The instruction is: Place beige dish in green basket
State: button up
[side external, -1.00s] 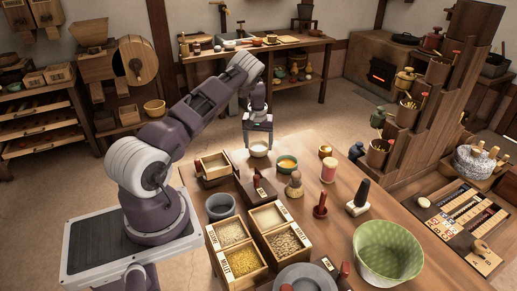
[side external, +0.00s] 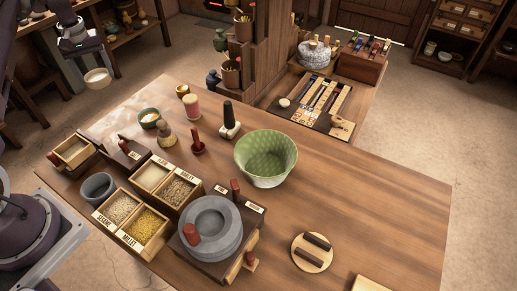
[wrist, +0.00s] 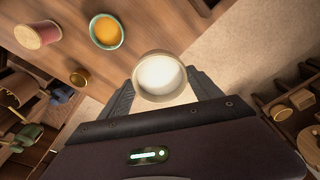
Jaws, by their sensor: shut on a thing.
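My gripper (side external: 97,68) is shut on the small round beige dish (side external: 97,78). It holds the dish in the air, past the far left edge of the table in the side view. In the wrist view the dish (wrist: 160,72) sits upright between the two fingers (wrist: 162,92), with its pale inside showing and floor beyond it. The green basket (side external: 265,158), a wide flared bowl shape with a dotted pattern, stands upright mid-table, well to the right of my gripper. Its visible inside looks empty.
Grain boxes (side external: 146,226) and a quern (side external: 210,232) are in front.

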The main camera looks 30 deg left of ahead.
jog(key=w+d+m, duration=0.2)
jog(key=w+d, duration=0.2)
jog(key=d, duration=0.3)
jog(key=w+d+m, duration=0.2)
jog(key=w+d, duration=0.3)
jog(key=d, duration=0.2)
jog(key=m+h, duration=0.2)
jog(key=m, duration=0.8)
send_over(266, 168)
jog(key=shift+t, duration=0.3)
jog(key=f, duration=1.5)
jog(key=shift+s+a+f, duration=0.1)
jog(key=shift+s+f, duration=0.05)
jog(key=shift+s, duration=0.05)
jog(key=shift+f, duration=0.15)
jog(key=o, duration=1.4)
